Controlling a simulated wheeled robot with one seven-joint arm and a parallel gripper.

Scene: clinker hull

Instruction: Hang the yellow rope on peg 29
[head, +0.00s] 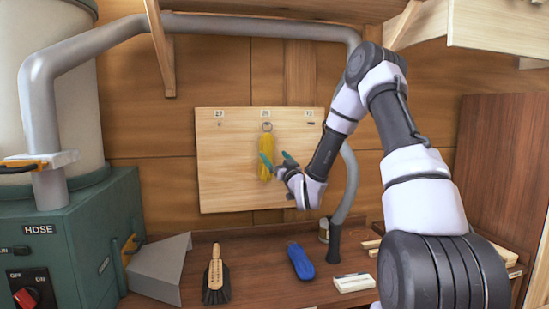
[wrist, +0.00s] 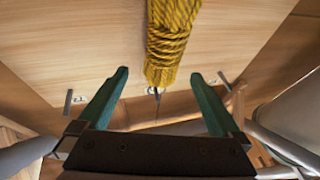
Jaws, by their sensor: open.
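The yellow rope (head: 264,160) is a bundled coil hanging upright by a small ring against the pale wooden board (head: 225,170). The ring is at the middle peg (head: 267,126), under a label that looks like 29 but is small. My gripper (head: 277,160) is open beside the rope, its green fingers pointing toward the board. In the wrist view, the rope (wrist: 172,45) runs down from the top edge, and its ringed end lies between the spread fingertips of my gripper (wrist: 160,75). I see no finger closed on it. I cannot tell whether a finger touches it.
Side pegs flank the rope, under label 27 (head: 219,114) and a right label (head: 309,114). Below on the bench are a brush (head: 216,280), a blue case (head: 300,262) and a white block (head: 354,283). A grey pipe (head: 350,185) runs right of the board.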

